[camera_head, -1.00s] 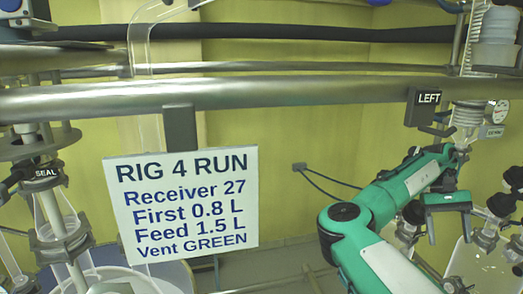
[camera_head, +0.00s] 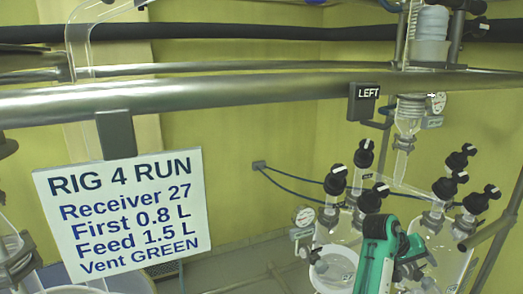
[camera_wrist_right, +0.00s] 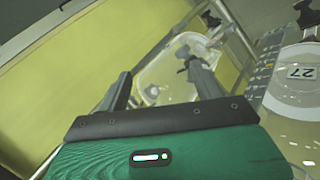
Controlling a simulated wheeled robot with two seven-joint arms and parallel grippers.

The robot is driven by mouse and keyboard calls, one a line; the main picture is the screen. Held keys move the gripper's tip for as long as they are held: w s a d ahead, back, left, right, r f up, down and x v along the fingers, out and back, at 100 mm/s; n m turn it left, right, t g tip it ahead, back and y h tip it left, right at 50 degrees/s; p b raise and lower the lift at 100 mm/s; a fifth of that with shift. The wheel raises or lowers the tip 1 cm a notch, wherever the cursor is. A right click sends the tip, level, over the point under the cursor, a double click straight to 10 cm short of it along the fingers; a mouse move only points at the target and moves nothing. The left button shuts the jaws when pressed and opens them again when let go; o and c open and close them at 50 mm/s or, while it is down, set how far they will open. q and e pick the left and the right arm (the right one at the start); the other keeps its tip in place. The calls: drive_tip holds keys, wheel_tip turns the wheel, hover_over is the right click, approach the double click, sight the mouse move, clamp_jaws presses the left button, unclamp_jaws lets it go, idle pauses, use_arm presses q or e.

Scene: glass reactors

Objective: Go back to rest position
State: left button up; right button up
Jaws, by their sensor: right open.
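My right gripper (camera_wrist_right: 158,72) is open in the right wrist view, with its two dark fingers spread apart. No object is held between them; glassware shows blurred beyond. In the head view my green right arm (camera_head: 376,252) stands at the lower right, in front of the glass vessels, and its fingertips are hard to make out there. My left gripper is not in view.
Glass vessels with black-knobbed valves (camera_head: 364,152) crowd the lower right, close around my arm. A metal rail (camera_head: 230,98) crosses the view, carrying a LEFT label (camera_head: 367,92) and a white RIG 4 RUN sign (camera_head: 128,214). A 27 tag (camera_wrist_right: 300,72) marks one vessel.

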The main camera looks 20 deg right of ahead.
drive_tip(key=s+a+f+n+t+y, duration=0.1)
drive_tip(key=a+f+n+t, duration=0.2)
drive_tip(key=a+f, duration=0.45)
drive_tip(key=s+a+f+n+t, duration=0.1)
drive_tip(key=a+f+n+t, duration=0.25)
drive_tip(key=a, duration=0.65)
drive_tip(key=s+a+f+n+y, duration=0.2)
drive_tip(key=s+a+f+y, duration=0.2)
drive_tip(key=s+a, duration=0.5)
drive_tip(key=s+a+f+n+y, duration=0.1)
drive_tip(key=s+a+f+y, duration=0.35)
drive_tip(key=a, duration=0.85)
wheel_tip(320, 180, down, 36)
drive_tip(key=s+g+b, duration=0.1)
drive_tip(key=g+b, duration=0.1)
drive_tip(key=b, duration=0.5)
drive_tip(key=s+d+f+b, duration=0.1)
drive_tip(key=s+f+b, duration=0.1)
drive_tip(key=s+f, duration=0.7)
drive_tip(key=s+d+f+h+b, duration=0.1)
drive_tip(key=s+d+f+b, duration=0.1)
drive_tip(key=s+f, duration=0.8)
wheel_tip(320, 180, down, 6)
drive_tip(key=shift+s+d+f+n+g+b, duration=0.15)
drive_tip(key=shift+d+n+g+b, duration=0.2)
drive_tip(key=shift+b, duration=0.4)
